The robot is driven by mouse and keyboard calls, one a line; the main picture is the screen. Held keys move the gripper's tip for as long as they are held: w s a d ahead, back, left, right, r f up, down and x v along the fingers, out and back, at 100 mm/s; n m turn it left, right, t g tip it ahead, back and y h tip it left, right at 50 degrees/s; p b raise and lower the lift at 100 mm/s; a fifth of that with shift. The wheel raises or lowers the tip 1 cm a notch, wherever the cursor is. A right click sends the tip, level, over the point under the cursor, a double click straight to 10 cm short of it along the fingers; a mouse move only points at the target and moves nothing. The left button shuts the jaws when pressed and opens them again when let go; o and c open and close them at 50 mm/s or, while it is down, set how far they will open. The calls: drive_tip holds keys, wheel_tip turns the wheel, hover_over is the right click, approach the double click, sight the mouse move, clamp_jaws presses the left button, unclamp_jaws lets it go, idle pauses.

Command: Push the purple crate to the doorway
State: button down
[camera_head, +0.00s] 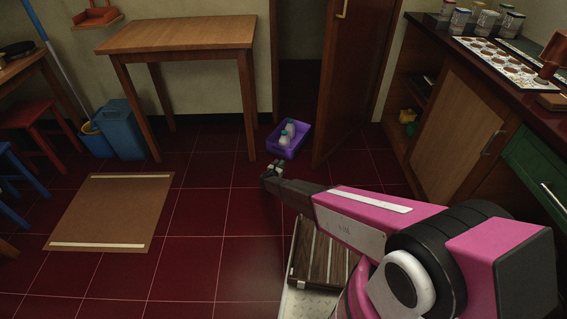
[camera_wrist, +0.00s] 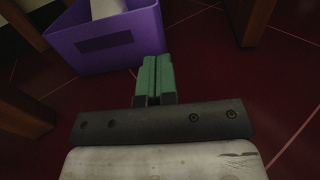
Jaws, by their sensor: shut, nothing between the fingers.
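The purple crate (camera_head: 278,149) stands on the dark red tiled floor, close to the doorway (camera_head: 299,84), with pale bottles (camera_head: 287,133) inside it. In the wrist view the crate (camera_wrist: 139,34) shows its near wall with a dark label, and part of a pale bottle (camera_wrist: 106,8). My gripper (camera_head: 273,170) is low near the floor, just in front of the crate. In the wrist view its green fingers (camera_wrist: 156,78) are together and empty, pointing at the crate's near side. I cannot tell whether the fingertips touch the wall.
A wooden table (camera_head: 180,36) stands left of the doorway, its leg near the crate. An open brown door (camera_head: 352,75) stands to the right. A blue bin (camera_head: 122,128) is further left. A brown mat (camera_head: 113,211) lies on the floor. Cabinets (camera_head: 466,140) line the right.

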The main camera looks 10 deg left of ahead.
drive_tip(key=shift+s+a, duration=0.1)
drive_tip(key=shift+s, duration=0.1)
drive_tip(key=c, duration=1.6)
unclamp_jaws()
drive_tip(key=shift+c, duration=0.2)
drive_tip(key=o, duration=0.4)
drive_tip(key=shift+d+r, duration=0.25)
drive_tip(key=shift+r, duration=0.05)
drive_tip(key=s+d+r+m+g+h, duration=0.1)
drive_tip(key=s+d+r+m+g, duration=0.4)
drive_tip(key=d+r, duration=0.4)
drive_tip(key=s+d+r+m+g+h, duration=0.25)
drive_tip(key=d+r+m, duration=0.45)
drive_tip(key=d, duration=0.5)
drive_tip(key=s+d+r+m+g+h, duration=0.1)
drive_tip(key=s+d+r+m+g, duration=0.35)
drive_tip(key=d+r, duration=0.5)
drive_tip(key=s+d+r+m+g+y, duration=0.1)
drive_tip(key=s+d+r+m+y, duration=0.2)
drive_tip(key=s+r, duration=0.4)
drive_tip(key=s+d+r+m+g+y, duration=0.2)
drive_tip(key=s+d+r+m+y, duration=0.2)
drive_tip(key=s+r+m, duration=0.3)
drive_tip(key=s+d+r+m+g+y, duration=0.1)
drive_tip(key=s+d+r+m+y, duration=0.3)
drive_tip(key=s+r, duration=0.4)
drive_tip(key=s+m, duration=0.1)
drive_tip(key=s, duration=0.4)
drive_tip(key=shift+s+d+g, duration=0.25)
drive_tip(key=shift+d+g, duration=0.15)
